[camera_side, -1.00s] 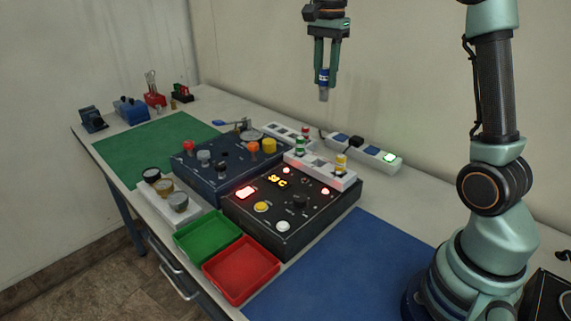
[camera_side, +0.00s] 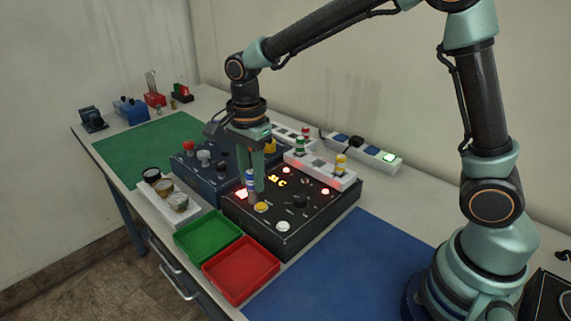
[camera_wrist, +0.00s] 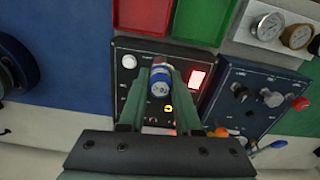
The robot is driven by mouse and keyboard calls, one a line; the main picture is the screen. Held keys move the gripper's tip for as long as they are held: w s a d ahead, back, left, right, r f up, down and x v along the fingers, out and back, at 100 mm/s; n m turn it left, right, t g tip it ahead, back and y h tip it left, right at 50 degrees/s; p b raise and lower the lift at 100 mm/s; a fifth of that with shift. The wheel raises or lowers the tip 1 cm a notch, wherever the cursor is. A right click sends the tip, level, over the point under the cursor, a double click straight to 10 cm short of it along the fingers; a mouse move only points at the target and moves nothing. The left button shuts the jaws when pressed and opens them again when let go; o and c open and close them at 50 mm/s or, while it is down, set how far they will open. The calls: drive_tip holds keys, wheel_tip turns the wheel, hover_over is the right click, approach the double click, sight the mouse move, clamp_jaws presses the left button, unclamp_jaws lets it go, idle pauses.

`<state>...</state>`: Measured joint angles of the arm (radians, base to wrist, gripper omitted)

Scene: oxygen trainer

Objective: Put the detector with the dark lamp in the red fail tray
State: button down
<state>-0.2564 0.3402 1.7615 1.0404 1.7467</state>
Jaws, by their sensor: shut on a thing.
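My gripper (camera_side: 255,184) is shut on a detector with blue and white bands (camera_side: 251,179) and holds it over the front left part of the black test box (camera_side: 290,240). The detector (camera_wrist: 159,84) also shows between the fingers in the wrist view. I cannot tell whether its lower end touches the box. The red fail tray (camera_side: 240,270) is empty, in front of the box; it is at the top in the wrist view (camera_wrist: 145,14). Detectors with green (camera_side: 300,145), yellow (camera_side: 341,164) and red (camera_side: 306,131) bands stand in white racks behind the box.
An empty green tray (camera_side: 207,236) adjoins the red one. A dark blue panel box (camera_side: 190,172) with knobs stands to the left, and round gauges (camera_side: 164,187) stand on a white block. The blue mat (camera_side: 340,270) at right is clear. Red lights glow on the black box.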

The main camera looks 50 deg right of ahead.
hover_over(249, 267)
wheel_tip(249, 267, down, 5)
drive_tip(key=shift+f, duration=2.75)
drive_tip(key=c, duration=0.5)
unclamp_jaws()
wheel_tip(249, 267, up, 12)
drive_tip(key=shift+r, duration=0.1)
